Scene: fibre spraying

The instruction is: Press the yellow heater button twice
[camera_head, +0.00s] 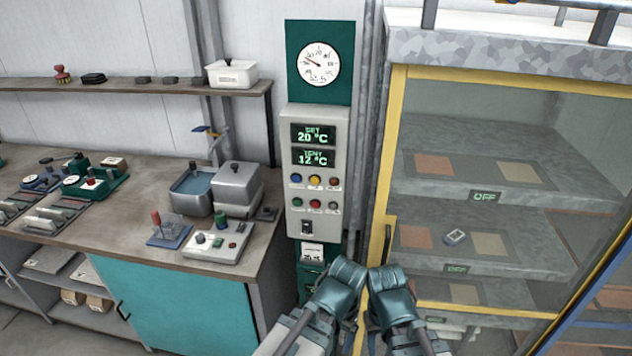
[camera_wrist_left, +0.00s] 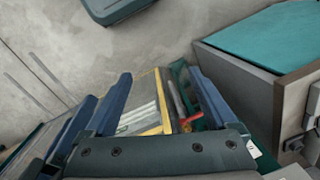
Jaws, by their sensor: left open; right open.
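The yellow heater button (camera_head: 315,180) sits in the middle of the upper button row on the grey control panel (camera_head: 298,222), between a blue and a red button. Nothing touches it. The panel's green displays (camera_head: 313,146) read SET 20 °C and, on the lower line, 12 °C. My left gripper (camera_head: 346,274) is below and right of the panel, clear of the button. In the left wrist view its two blue fingers (camera_wrist_left: 160,78) are apart with nothing held between them. My right gripper (camera_head: 384,275) is beside it, in front of the yellow-framed cabinet, open; its fingertips are hard to make out.
A glass-fronted cabinet with a yellow frame (camera_head: 381,172) stands close at the right. A workbench (camera_head: 140,193) with several tools and boxes is at the left, under a shelf (camera_head: 130,87). A round dial gauge (camera_head: 319,64) hangs above the panel. Space before the buttons is clear.

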